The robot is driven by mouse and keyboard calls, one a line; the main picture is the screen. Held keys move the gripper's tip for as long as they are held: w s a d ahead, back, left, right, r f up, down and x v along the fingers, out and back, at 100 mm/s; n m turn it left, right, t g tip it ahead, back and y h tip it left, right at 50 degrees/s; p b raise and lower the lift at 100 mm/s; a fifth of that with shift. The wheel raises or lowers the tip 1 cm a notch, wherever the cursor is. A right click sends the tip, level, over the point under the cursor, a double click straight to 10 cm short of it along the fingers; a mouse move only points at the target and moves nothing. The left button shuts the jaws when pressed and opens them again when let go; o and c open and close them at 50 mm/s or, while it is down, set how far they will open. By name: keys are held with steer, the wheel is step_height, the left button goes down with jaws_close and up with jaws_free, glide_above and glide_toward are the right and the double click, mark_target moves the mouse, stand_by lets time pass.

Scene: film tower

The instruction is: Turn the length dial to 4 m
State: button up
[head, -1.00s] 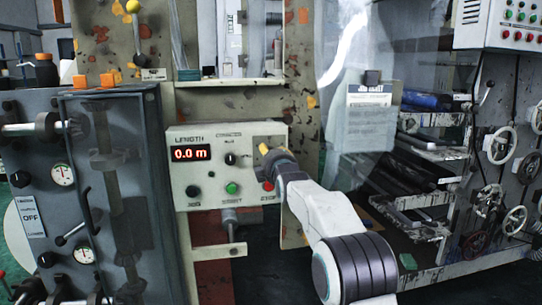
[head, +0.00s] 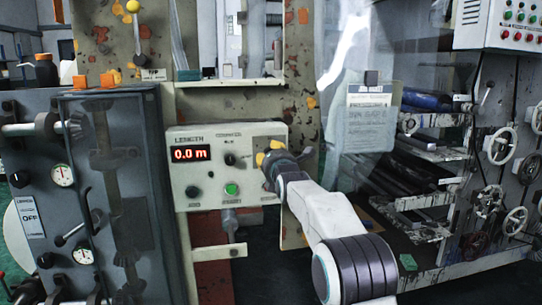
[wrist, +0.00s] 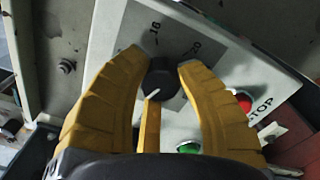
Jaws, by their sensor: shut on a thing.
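The length dial (wrist: 162,80) is a round black knob with a white pointer line on a grey scale plate in the wrist view. The numbers 16 and 20 show on the plate. My yellow-fingered gripper (wrist: 160,62) is closed around the knob, one finger on each side. In the head view my gripper (head: 270,152) covers the right part of the control panel and hides the dial. The red display (head: 190,154) under the word LENGTH reads 0.0 m. The pointer's exact reading cannot be made out.
A smaller black knob (head: 230,159) sits left of my gripper, with a green button (head: 231,189) below it. The red stop button (wrist: 243,101) is close to my right finger. A dark machine (head: 110,200) stands left, and a rack with handwheels (head: 500,146) right.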

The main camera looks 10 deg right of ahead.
steer(key=n, duration=0.4)
steer(key=shift+r, duration=0.2)
steer(key=shift+n, duration=2.3)
steer(key=o, duration=1.2)
steer(key=shift+f, duration=0.2)
steer(key=shift+s, duration=5.95)
steer(key=shift+o, duration=0.3)
